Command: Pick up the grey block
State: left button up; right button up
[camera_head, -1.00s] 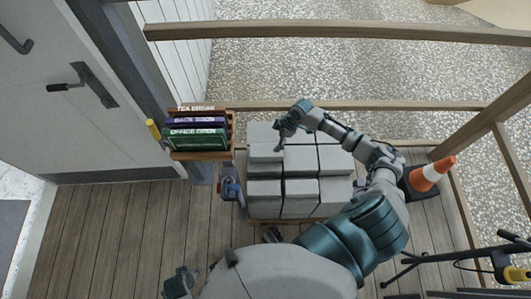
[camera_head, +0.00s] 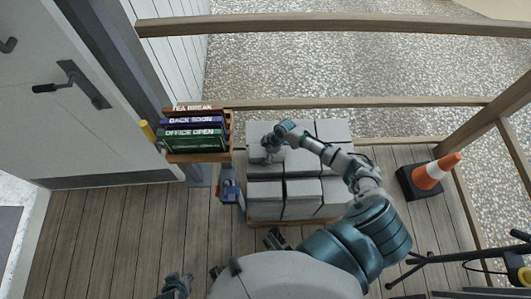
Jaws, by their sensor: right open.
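Several grey blocks sit packed in rows on a wooden pallet (camera_head: 285,222) on the deck. A grey block (camera_head: 260,156) at the left of the stack lies right under my right gripper (camera_head: 270,153). I cannot tell whether this is the block meant, as they look alike. My right arm reaches across the stack from the lower right. The right gripper is open, pointing down at that block's top and hiding part of it. I cannot tell whether the fingers touch it.
A wooden rack of signs (camera_head: 198,135) stands left of the stack, with a blue-grey device (camera_head: 229,190) below it. An orange cone (camera_head: 435,172) is at the right. A dark tripod stand (camera_head: 450,255) is at lower right. Wooden rails (camera_head: 350,103) run behind; deck at left is clear.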

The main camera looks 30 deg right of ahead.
aim_at(263, 150)
jog(key=shift+r, duration=0.1)
jog(key=shift+c, duration=0.3)
jog(key=c, duration=1.6)
jog(key=shift+c, duration=1)
jog(key=shift+w+r, duration=0.1)
jog(key=shift+r, duration=0.15)
jog(key=shift+r+p, duration=0.4)
jog(key=shift+r, duration=0.5)
jog(key=shift+r+p, duration=0.3)
jog(key=shift+r, duration=0.6)
jog(key=s+a+p, duration=0.1)
jog(key=s, duration=0.3)
jog(key=s+a+p, duration=0.1)
jog(key=s+a, duration=0.1)
jog(key=s, duration=0.3)
jog(key=s+a+r+p, duration=0.1)
jog(key=s, duration=0.3)
jog(key=shift+s+a, duration=0.3)
jog(key=shift+a, duration=0.05)
pick_arm(q)
notch_tip(263, 150, down, 12)
jog(key=s+g, duration=0.1)
jog(key=shift+s+a+g+p, duration=0.15)
jog(key=shift+s+g+p, duration=0.15)
jog(key=shift+s+g, duration=0.1)
pick_arm(e)
jog(key=shift+s+a, duration=0.25)
jog(key=shift+s, duration=0.55)
